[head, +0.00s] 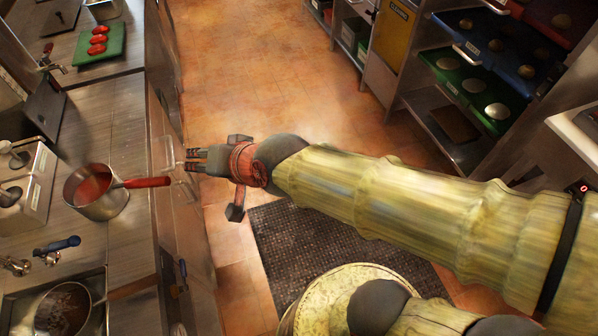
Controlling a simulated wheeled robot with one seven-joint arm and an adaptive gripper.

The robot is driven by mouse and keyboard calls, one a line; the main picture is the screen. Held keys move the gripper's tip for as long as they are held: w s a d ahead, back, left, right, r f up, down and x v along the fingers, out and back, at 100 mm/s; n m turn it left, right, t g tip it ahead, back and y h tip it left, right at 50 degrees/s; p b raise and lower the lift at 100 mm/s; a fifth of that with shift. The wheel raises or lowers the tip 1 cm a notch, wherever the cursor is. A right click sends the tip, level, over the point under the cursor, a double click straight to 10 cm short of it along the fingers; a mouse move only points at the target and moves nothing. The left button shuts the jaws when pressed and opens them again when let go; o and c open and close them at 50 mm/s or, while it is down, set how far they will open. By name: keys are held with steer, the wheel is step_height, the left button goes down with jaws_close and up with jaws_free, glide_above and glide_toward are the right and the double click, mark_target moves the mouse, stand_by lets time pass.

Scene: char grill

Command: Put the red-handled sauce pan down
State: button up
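A steel sauce pan (104,205) with red contents stands upright on the counter at the left. Its red handle (148,183) points right and sticks out past the counter's front edge. My gripper (188,160) is just up and right of the handle's end in the picture, with its fingers pointing left. A gap shows between the fingers and nothing is seen in them. The gripper looks apart from the handle, though the depth between them is hard to judge.
The counter (100,150) also holds a green board (88,58) with red items, a steel container (40,178) with ladles, and a sink with another pan (62,312). Shelves with colored trays (475,85) stand at the right.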

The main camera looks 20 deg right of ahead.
steer(key=s+d+n+g+h, duration=0.1)
steer(key=s+d+n+h, duration=0.1)
steer(key=s+d, duration=0.4)
steer(key=s+d+n+g+h, duration=0.1)
steer(key=s+d, duration=0.5)
steer(key=d, duration=0.7)
steer(key=shift+s+d+n+g+h, duration=0.2)
steer(key=shift+n+g+h, duration=0.2)
steer(key=shift+g+h, duration=0.45)
